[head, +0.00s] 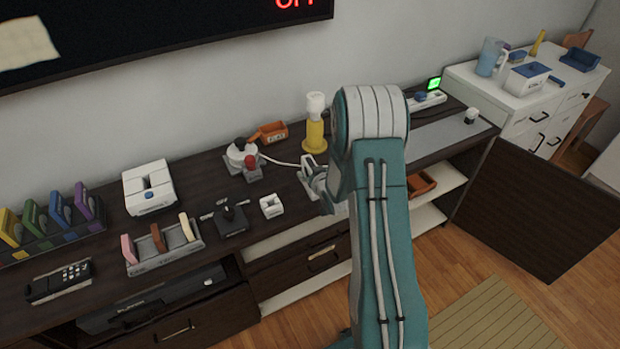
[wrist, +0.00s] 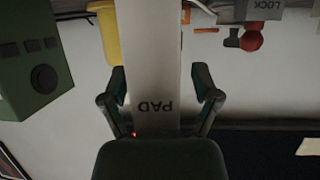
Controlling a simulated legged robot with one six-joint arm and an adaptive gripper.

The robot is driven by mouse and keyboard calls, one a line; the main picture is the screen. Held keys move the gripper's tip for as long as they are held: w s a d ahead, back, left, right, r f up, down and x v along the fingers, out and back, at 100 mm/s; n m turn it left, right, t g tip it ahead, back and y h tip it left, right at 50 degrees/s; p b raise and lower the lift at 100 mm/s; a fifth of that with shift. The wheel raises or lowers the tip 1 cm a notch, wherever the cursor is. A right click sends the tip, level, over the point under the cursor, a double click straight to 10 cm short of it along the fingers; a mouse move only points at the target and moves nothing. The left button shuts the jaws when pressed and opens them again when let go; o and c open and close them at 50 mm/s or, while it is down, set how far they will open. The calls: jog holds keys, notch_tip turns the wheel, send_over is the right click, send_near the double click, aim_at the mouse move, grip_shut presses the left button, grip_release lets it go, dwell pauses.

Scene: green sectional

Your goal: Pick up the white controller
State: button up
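My gripper (head: 318,188) is low over the dark cabinet top in the head view, partly hidden by my own arm. In the wrist view its two fingers (wrist: 160,82) stand apart, on either side of a long white piece marked "PAD" (wrist: 153,60). A gap shows beside the right finger; the left finger looks close to the piece, and contact cannot be told. A white object (head: 307,172) beside the gripper in the head view may be this piece. I cannot tell for sure whether it is the white controller.
A yellow-based lamp (head: 314,136) stands just behind the gripper. A joystick unit (head: 243,158), a small white box (head: 271,206) and a black joystick (head: 230,218) lie to the left. A green box (wrist: 35,55) is close in the wrist view. My arm hides some cabinet top.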

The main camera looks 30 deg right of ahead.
jog(key=shift+d, duration=0.2)
grip_shut()
jog(key=shift+a+r, duration=0.1)
